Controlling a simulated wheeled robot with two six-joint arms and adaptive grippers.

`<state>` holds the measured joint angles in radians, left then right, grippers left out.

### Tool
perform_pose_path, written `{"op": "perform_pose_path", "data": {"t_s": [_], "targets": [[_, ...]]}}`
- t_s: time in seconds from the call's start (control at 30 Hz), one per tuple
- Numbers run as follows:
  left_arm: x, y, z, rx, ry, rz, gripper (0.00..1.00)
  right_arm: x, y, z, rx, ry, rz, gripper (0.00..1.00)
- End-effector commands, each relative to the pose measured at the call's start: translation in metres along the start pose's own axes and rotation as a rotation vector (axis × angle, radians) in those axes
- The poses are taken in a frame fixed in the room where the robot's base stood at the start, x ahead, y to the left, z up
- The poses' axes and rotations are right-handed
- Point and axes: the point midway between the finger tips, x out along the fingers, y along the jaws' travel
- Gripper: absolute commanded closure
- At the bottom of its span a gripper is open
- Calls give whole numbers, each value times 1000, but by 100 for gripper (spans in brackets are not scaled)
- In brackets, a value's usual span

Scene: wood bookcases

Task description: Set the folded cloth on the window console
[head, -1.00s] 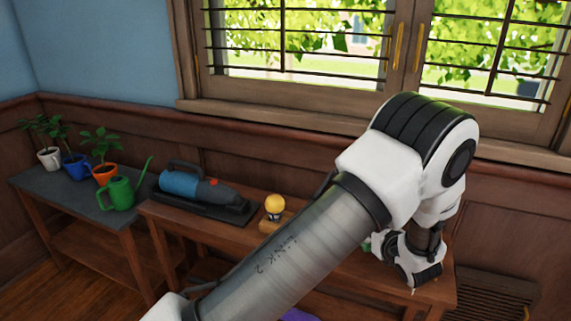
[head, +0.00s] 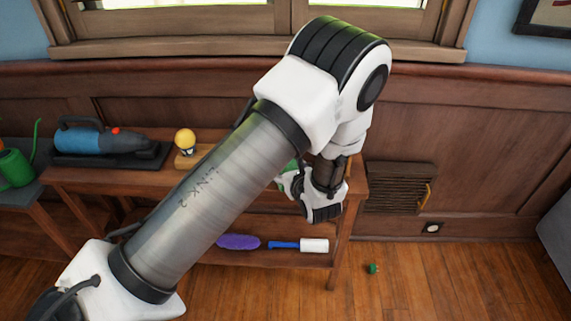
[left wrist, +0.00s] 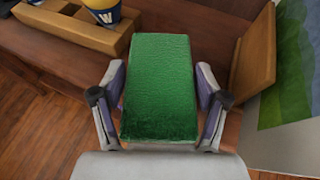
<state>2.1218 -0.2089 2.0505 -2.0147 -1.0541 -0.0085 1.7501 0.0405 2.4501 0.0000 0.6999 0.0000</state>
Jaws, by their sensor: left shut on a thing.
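The folded cloth (left wrist: 158,85) is a thick green rectangle in the left wrist view. My left gripper (left wrist: 160,78) is shut on it, one finger at each long side. In the head view my left gripper (head: 292,182) is at the right end of the wooden window console (head: 115,179), and only a sliver of green shows there behind my arm. The console's top (left wrist: 212,35) lies under and beyond the cloth in the left wrist view. I cannot tell whether the cloth touches it. My right gripper is not in view.
On the console stand a blue handheld vacuum (head: 90,138) and a yellow-topped item (head: 185,141) on a wooden block. A framed picture (left wrist: 290,80) stands close right of the cloth. A purple duster (head: 239,242) and a lint roller (head: 312,245) lie on the lower shelf.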

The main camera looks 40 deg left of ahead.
Motion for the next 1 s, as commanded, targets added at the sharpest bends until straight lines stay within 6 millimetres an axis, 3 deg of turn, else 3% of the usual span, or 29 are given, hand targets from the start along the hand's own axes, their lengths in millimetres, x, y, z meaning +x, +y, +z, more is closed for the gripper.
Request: {"op": "perform_pose_path", "data": {"t_s": [0.1, 0.2, 0.4, 0.57, 0.93, 0.97, 1.0], "targets": [[34, -13, 11, -7, 0, 4, 60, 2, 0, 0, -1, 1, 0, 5], [56, -23, 19, -4, -2, 3, 60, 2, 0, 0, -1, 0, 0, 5], [78, -32, 25, -2, -2, 2, 60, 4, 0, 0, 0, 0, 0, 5], [90, -32, -8, 3, -1, 1, 60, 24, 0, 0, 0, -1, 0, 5], [91, -32, -12, 1, -1, 1, 60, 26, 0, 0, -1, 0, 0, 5], [91, -32, -12, 1, -1, 1, 22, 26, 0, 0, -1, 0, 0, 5], [90, -32, -10, 1, -1, 1, 16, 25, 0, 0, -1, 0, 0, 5]]}}
